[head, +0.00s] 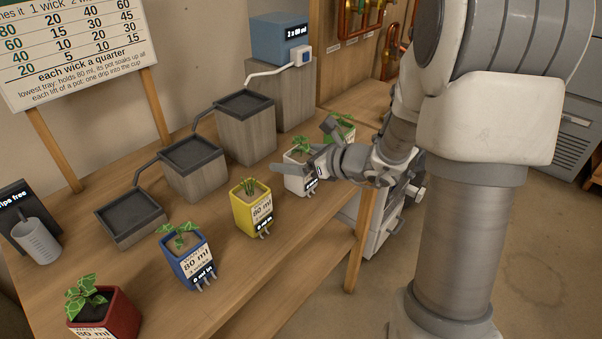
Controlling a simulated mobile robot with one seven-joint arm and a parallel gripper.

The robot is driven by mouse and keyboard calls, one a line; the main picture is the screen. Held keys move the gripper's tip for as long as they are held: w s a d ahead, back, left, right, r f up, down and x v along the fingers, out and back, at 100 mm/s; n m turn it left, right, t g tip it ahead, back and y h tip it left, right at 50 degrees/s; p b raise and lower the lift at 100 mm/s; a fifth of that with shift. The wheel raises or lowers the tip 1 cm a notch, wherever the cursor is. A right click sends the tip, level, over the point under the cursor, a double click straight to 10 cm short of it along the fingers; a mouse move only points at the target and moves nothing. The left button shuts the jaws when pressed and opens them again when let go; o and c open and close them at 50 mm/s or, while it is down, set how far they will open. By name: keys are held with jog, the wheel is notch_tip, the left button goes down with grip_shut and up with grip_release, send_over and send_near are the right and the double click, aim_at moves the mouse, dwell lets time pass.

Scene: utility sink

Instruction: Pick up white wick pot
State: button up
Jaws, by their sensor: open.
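The white wick pot (294,184) stands upright on the wooden bench, toward its right end, with a small green plant and a label on its front. My gripper (302,147) is open at the pot, reaching in from the right. One finger passes across the front of the pot, and the other is up behind it. The gripper hides part of the pot's right side. I cannot tell whether the fingers touch it.
A yellow pot (242,215), a blue pot (182,265) and a red pot (118,318) stand to the left along the front edge. A green-leaved plant (341,128) is just behind my gripper. Stepped grey trays (245,105) stand behind. A measuring cup (37,241) is far left.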

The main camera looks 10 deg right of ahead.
jog(key=shift+w+a+f, duration=0.15)
jog(key=shift+w+a, duration=0.1)
jog(key=shift+w, duration=0.05)
jog(key=c, duration=1.5)
jog(key=shift+r, duration=0.2)
